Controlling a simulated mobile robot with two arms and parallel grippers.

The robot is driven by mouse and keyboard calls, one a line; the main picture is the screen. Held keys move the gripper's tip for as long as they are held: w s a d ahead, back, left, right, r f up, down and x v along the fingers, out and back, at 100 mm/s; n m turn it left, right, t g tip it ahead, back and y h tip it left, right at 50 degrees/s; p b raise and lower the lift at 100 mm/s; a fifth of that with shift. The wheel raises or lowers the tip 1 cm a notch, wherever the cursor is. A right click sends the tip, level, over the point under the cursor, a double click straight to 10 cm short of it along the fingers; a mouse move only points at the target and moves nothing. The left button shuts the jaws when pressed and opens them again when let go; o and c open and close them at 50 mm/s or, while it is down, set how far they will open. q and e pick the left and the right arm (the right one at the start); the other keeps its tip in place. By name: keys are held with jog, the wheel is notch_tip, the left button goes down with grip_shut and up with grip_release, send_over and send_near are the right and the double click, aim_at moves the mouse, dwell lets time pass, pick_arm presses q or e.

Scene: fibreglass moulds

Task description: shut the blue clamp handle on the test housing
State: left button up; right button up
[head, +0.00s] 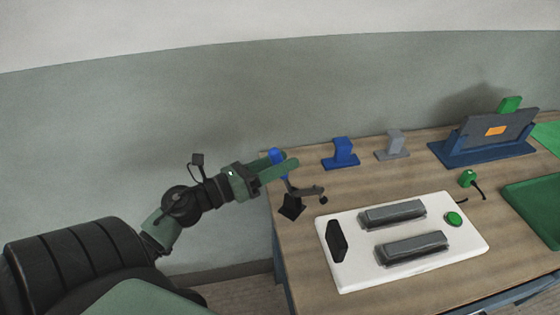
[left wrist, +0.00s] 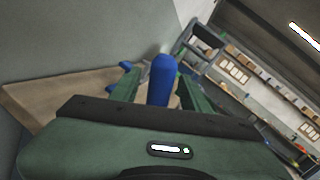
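The blue clamp handle (head: 275,155) stands upright at the table's left edge, on a dark toggle clamp (head: 292,207) whose arm (head: 305,191) reaches right to a small dark tip. My left gripper (head: 280,163) is at the handle, with its green fingers on either side of it. In the left wrist view the blue handle (left wrist: 162,82) stands between the fingers, with a gap visible on the left side. The gripper looks open around it. Just right of the clamp lies a white panel (head: 345,275) with two grey blocks, perhaps the test housing. My right gripper is not in view.
A blue stand (head: 341,153) and a grey stand (head: 393,146) are at the back of the wooden table (head: 300,250). A dark screen on a blue base (head: 490,145) is at the back right. A green button (head: 453,219) is on the panel; a green tray (head: 535,205) lies right.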

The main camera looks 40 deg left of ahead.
pick_arm(q)
jog(key=shift+s, duration=0.1)
jog(key=shift+s+a+f, duration=0.15)
jog(key=shift+s, duration=0.15)
jog(key=b+v, duration=0.3)
jog(key=v, duration=0.4)
